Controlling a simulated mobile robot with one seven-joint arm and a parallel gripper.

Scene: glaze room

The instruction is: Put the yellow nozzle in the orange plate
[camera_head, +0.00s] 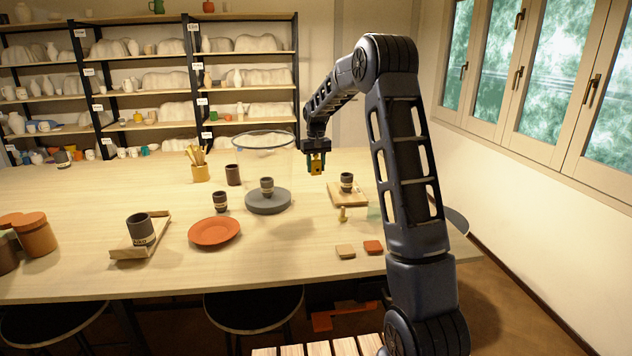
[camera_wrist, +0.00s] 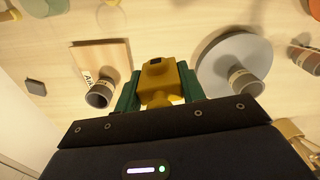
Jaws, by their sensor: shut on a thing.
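The yellow nozzle (camera_head: 316,168) is held in my gripper (camera_head: 316,160), high above the table near its back right. In the wrist view the nozzle (camera_wrist: 157,76) sits between the two green fingers of my gripper (camera_wrist: 157,88), which press on its sides. The orange plate (camera_head: 214,232) lies flat on the table at the front middle, in front of a dark cup and left of the gripper. Its top looks bare. In the wrist view I cannot tell whether the orange edge at the upper right is this plate.
Another cup stands on a wooden board (camera_head: 348,199). A small brass-coloured piece (camera_head: 342,214) stands nearby.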

